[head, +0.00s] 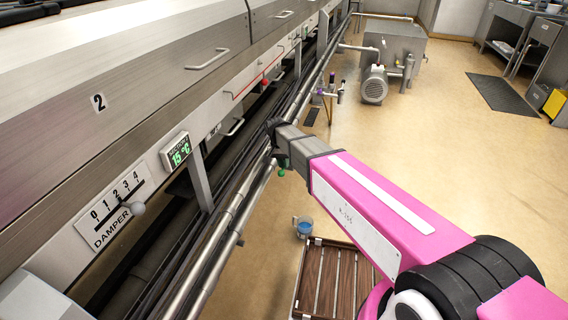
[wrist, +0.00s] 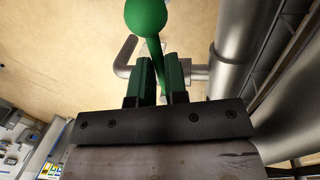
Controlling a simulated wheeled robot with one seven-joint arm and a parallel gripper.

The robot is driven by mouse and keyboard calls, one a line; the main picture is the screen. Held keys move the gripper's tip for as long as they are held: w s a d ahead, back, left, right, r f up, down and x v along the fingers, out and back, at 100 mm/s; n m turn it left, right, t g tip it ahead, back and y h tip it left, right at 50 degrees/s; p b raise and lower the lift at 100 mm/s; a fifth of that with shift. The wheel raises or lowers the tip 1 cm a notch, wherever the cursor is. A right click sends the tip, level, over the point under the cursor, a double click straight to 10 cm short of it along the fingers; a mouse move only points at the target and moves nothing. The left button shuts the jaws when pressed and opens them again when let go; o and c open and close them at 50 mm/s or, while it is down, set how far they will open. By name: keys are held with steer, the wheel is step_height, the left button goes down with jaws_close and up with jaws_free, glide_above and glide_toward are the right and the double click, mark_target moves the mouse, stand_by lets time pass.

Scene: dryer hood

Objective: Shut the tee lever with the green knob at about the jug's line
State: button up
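The green knob (wrist: 146,14) is at the top of the wrist view, just past my fingertips. Its green lever stem (wrist: 154,48) runs down into the gap between my two fingers. I cannot tell whether the fingers touch it. My gripper (wrist: 160,64) is open, with a gap between the fingers. In the head view the green knob (head: 281,172) shows just below my gripper (head: 273,135) at the pipes. A grey tee and elbow (wrist: 126,58) lie behind the fingers. The jug (head: 303,227), with blue contents, stands on the floor beyond the slatted wooden rack.
Long steel pipes (head: 229,218) run along the machine's lower side. Other valves with dark and purple knobs (head: 331,86) stand farther along. A slatted wooden rack (head: 328,284) lies below my arm. Open floor (head: 440,120) is to the right.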

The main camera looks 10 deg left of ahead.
steer(key=o, duration=0.4)
steer(key=shift+c, duration=0.2)
steer(key=shift+a+r, duration=0.1)
steer(key=shift+r, duration=0.05)
step_height(320, 180, up, 10)
steer(key=a, duration=0.2)
steer(key=shift+r, duration=0.15)
steer(key=shift+w, duration=0.1)
steer(key=s+d+f, duration=0.3)
steer(key=d, duration=1.1)
steer(key=s+d+f+y, duration=0.1)
steer(key=s+d+f, duration=0.2)
steer(key=d, duration=1.1)
steer(key=s+d+f+n+y, duration=0.1)
steer(key=s+d+f, duration=0.2)
steer(key=d, duration=1)
steer(key=shift+s+d+f, duration=0.3)
steer(key=shift+s+d, duration=0.1)
steer(key=shift+s, duration=0.7)
